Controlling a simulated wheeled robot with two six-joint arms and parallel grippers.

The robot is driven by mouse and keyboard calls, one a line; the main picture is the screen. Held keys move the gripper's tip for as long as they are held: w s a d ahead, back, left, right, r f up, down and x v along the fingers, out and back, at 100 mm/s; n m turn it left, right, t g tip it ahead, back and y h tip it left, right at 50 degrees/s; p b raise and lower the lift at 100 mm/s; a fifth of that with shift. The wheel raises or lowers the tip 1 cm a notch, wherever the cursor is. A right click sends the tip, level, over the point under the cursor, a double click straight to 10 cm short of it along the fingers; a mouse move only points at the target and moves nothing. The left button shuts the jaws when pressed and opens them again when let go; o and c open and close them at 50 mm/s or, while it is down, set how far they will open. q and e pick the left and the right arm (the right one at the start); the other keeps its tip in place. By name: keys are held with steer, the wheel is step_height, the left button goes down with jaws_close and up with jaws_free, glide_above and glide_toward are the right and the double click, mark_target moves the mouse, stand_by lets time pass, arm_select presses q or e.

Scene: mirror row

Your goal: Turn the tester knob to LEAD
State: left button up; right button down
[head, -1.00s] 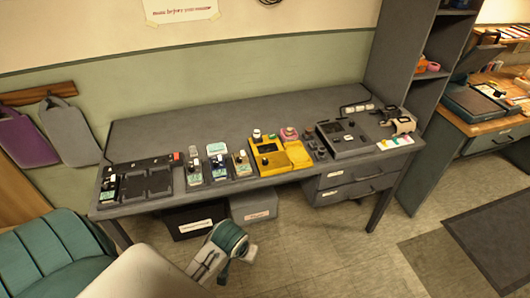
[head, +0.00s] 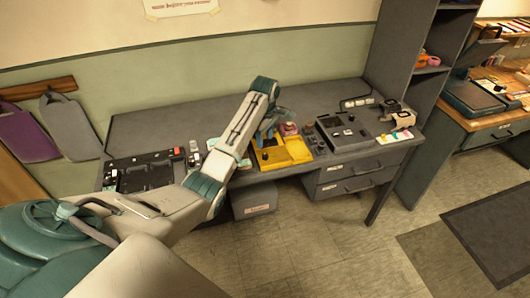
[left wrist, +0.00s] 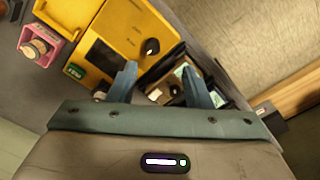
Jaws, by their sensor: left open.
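The yellow tester (head: 293,151) sits on the grey bench, right of my left forearm. It also shows in the left wrist view (left wrist: 125,25), with a dark screen and a green label. Its black knob (left wrist: 151,46) has a pale mark; the lettering around it is too small to read. The knob also shows in the head view (head: 265,155). My left gripper (head: 271,122) is over the tester's area. In the left wrist view its blue fingers (left wrist: 159,70) are spread and empty, with the knob just beyond and between the tips in the picture, apparently not touching. My right gripper is not in view.
My left arm hides the middle of the bench.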

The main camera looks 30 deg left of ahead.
mark_target(265, 155)
arm_select(q)
steer(key=shift+n, duration=0.5)
steer(key=f, duration=0.3)
steer(key=f+p, duration=0.1)
steer(key=f, duration=0.2)
steer(key=w+f+p, duration=0.1)
steer(key=f, duration=0.2)
steer(key=shift+w+a, duration=0.1)
steer(key=shift+a, duration=0.3)
steer(key=shift+c, duration=0.3)
jaws_close()
